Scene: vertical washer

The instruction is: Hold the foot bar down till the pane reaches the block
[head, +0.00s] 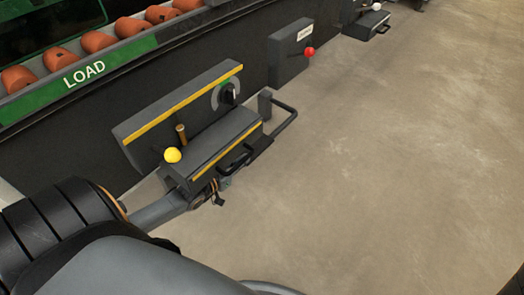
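A dark bent bar (287,124) sticks out at the right end of a low grey box (218,142) with a yellow stripe; it may be the foot bar. My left gripper (220,190) is low at the front left of this box, small and partly hidden. I cannot tell whether its fingers are open or shut, or whether it touches the box. A dark see-through pane with a green edge (50,22) is at the upper left, cut off by the frame; I cannot tell if it is the task's pane. I cannot make out the block. My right gripper is not in view.
A yellow ball knob (172,155) and a black dial (229,94) are at the striped panel. A box with a red knob (309,52) stands farther right. Orange-brown lumps (98,41) lie behind the green LOAD strip (84,74). The floor (400,170) to the right is clear.

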